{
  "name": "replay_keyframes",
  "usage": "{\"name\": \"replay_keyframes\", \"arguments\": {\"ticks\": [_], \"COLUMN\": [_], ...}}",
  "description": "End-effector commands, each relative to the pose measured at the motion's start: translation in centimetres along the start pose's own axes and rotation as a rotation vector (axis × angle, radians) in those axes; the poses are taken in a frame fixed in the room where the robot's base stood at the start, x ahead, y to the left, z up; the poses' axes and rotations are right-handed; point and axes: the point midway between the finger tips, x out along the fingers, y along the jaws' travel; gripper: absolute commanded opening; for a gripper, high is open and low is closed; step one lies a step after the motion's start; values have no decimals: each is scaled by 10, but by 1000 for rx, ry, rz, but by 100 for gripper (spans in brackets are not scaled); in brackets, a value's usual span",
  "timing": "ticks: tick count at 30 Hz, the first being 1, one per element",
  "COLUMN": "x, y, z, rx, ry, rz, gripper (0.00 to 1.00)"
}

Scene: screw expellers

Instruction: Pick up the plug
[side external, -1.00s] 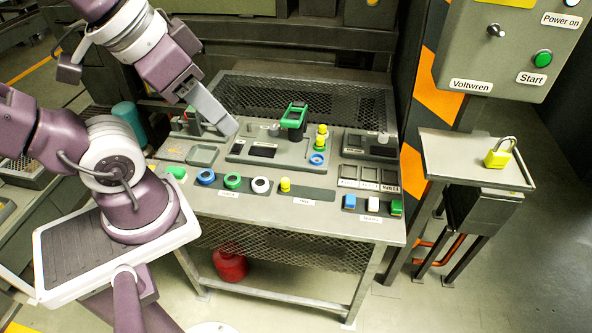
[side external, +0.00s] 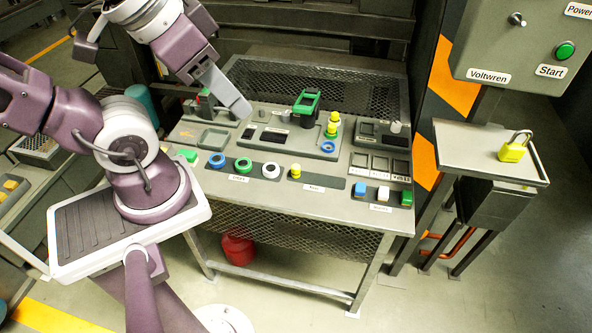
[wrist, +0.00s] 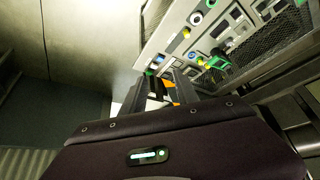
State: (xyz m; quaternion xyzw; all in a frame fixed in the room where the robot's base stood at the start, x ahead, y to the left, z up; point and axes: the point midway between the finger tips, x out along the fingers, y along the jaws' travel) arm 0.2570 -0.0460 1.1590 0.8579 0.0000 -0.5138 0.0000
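No part is labelled as the plug at readable size, so I cannot tell which one it is. In the side view, a small yellow cylinder (side external: 295,171) stands on the front strip of the workbench (side external: 220,184). Another yellow piece (side external: 332,129) stands farther back, beside a black and green clamp-like part (side external: 305,104). My gripper (side external: 243,110) is above the bench's back left, apart from both yellow pieces. It appears as a grey slab, and its finger gap does not show. The wrist view shows its end (wrist: 167,90) partly hidden behind my dark wrist housing.
A blue ring (side external: 217,160), green ring (side external: 243,165) and white ring (side external: 270,171) sit along the bench front. A control panel (side external: 520,55) hangs upper right.

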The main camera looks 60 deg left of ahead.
Motion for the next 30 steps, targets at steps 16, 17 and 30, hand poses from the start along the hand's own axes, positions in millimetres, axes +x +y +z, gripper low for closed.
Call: {"name": "replay_keyframes", "arguments": {"ticks": [16, 17, 30], "x": [2, 4, 216], "y": [-1, -4, -97], "z": [-2, -5, -78], "rx": [11, 27, 1070], "ry": [-6, -16, -456], "rz": [-7, -17, -29], "gripper": [48, 48, 48]}}
